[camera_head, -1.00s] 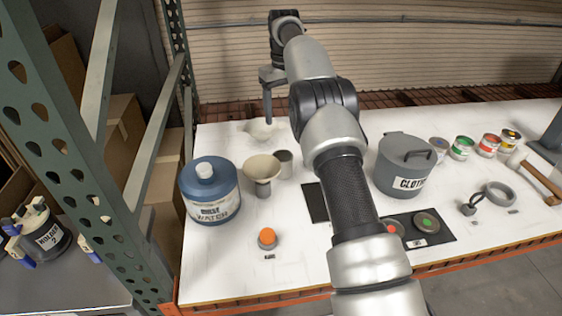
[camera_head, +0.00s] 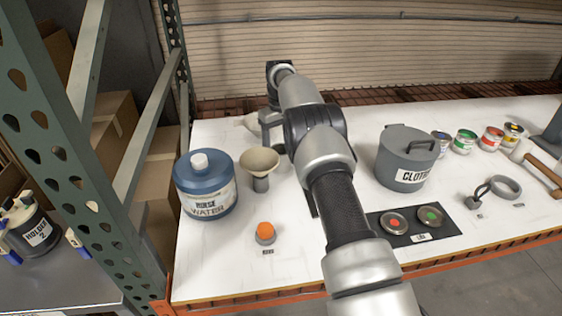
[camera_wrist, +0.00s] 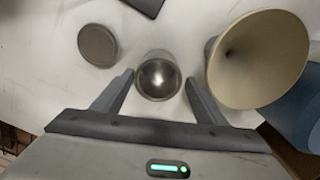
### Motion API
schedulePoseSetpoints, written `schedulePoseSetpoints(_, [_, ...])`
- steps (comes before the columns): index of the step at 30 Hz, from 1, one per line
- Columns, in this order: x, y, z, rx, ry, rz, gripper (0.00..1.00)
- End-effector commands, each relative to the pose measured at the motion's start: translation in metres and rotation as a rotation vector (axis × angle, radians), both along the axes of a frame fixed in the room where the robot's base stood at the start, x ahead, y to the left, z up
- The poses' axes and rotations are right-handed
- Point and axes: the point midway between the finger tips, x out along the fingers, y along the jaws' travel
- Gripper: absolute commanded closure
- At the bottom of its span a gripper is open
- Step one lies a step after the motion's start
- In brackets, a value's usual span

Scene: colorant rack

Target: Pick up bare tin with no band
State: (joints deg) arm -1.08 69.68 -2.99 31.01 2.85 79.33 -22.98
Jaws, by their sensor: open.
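A plain grey metal tin (camera_wrist: 158,76) with no band stands in the middle of the wrist view, its open top facing the camera. My gripper (camera_wrist: 160,84) is open, with one finger on each side of the tin and nothing clamped. In the head view my gripper (camera_head: 270,124) is low at the back left of the table, and the tin is mostly hidden there. Several banded tins stand at the back right, among them a green-banded tin (camera_head: 463,143) and a red-banded tin (camera_head: 490,139).
A cream funnel (camera_wrist: 258,58) stands close beside the tin; it also shows in the head view (camera_head: 260,160). A blue rinse-water jug (camera_head: 206,185) stands left of it. A round grey disc (camera_wrist: 97,45) lies on the tin's other side. A lidded cloth bin (camera_head: 405,160) stands right of my arm.

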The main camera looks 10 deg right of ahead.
Motion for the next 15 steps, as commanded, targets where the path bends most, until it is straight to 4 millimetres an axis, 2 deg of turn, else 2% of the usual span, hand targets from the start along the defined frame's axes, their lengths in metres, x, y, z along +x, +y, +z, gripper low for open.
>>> schedulePoseSetpoints(9, [-0.002,-0.004,-0.040,-0.001,0.004,0.001,0.34])
schedulePoseSetpoints(15, [-0.001,-0.004,-0.053,0.000,0.000,0.001,0.34])
